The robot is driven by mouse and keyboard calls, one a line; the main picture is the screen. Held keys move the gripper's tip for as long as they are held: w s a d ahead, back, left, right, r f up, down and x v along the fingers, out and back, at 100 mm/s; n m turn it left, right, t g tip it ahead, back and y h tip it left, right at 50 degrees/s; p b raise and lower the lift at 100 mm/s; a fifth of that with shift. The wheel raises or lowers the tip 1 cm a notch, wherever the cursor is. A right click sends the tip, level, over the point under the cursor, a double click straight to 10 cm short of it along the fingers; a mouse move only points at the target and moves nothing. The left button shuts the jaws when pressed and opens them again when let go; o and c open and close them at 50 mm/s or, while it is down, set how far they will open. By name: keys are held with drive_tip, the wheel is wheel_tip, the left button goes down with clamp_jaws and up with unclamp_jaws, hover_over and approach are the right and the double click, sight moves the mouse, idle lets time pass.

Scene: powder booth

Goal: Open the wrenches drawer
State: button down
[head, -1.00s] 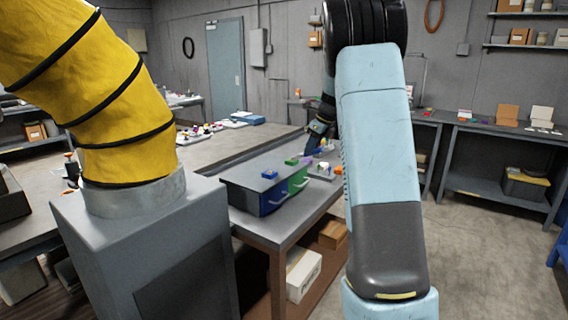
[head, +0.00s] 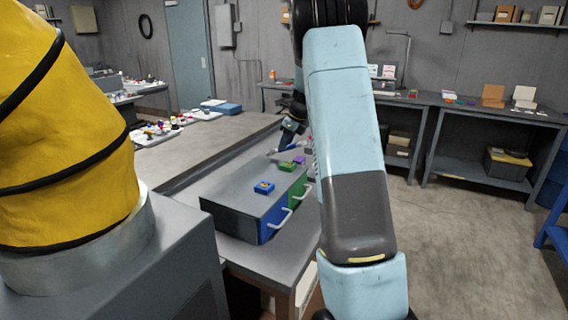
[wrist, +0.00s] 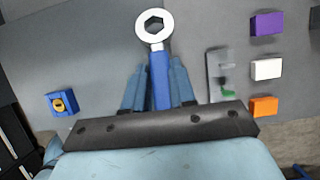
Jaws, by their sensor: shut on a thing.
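A grey drawer cabinet (head: 235,192) stands on the bench in the head view. It has a blue drawer front (head: 273,216) and a green drawer front (head: 297,192), each with a pale bar handle. Both look closed; my arm hides the cabinet's right end. A blue block (head: 264,187) with a yellow mark, a green block and a purple block sit on top; the blue block also shows in the wrist view (wrist: 62,102). I cannot read which drawer is for wrenches.
In the wrist view, purple (wrist: 267,23), white (wrist: 267,69) and orange blocks lie at right, beside a grey tray (wrist: 215,60) with something green. A big yellow ribbed arm (head: 65,130) on a grey pedestal stands at left. Open floor (head: 460,240) lies right.

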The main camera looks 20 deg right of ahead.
drive_tip(key=w+d+f, duration=0.2)
drive_tip(key=w+f, duration=0.1)
drive_tip(key=w+d+f, duration=0.2)
drive_tip(key=w+f, duration=0.1)
drive_tip(key=w, duration=0.1)
drive_tip(key=w+d+f, duration=0.3)
drive_tip(key=w+f, duration=0.1)
drive_tip(key=shift+w+d, duration=0.1)
drive_tip(key=shift+w, duration=0.05)
wheel_tip(320, 180, down, 3)
drive_tip(key=shift+r, duration=0.1)
drive_tip(key=c, duration=0.9)
unclamp_jaws()
drive_tip(key=shift+r, duration=0.1)
